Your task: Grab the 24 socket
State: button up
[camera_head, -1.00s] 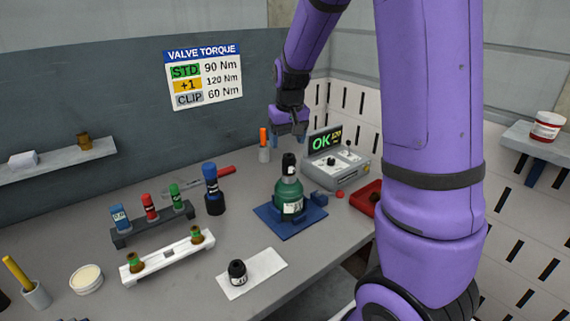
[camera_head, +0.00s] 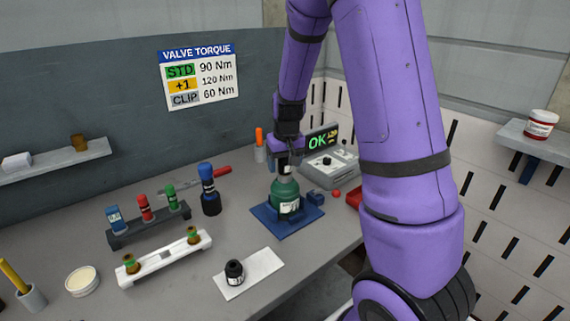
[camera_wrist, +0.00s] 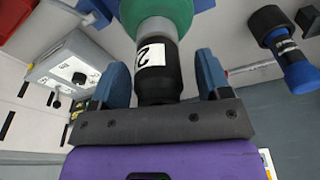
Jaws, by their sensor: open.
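A black socket (camera_wrist: 158,85) with a white label stands on the grey neck of a green valve cylinder (camera_head: 286,197). In the wrist view a "2" shows on its label; the rest is turned out of sight. My gripper (camera_wrist: 161,65) is open, with one blue finger on each side of this socket and small gaps visible. In the head view my gripper (camera_head: 284,164) is above the cylinder and partly hides the socket. Another black socket (camera_head: 234,272) stands on a white mat (camera_head: 262,266); its label is too small to read.
The cylinder stands on a blue base (camera_head: 262,214). A grey tester reading OK (camera_head: 335,168) is to its right. A blue-and-black tool (camera_head: 209,190) stands to its left. A dark rack (camera_head: 150,232) holds several coloured pieces, and a white rack (camera_head: 165,262) holds two brass-green pieces.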

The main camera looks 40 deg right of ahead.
jog(key=c, duration=1)
jog(key=shift+c, duration=0.2)
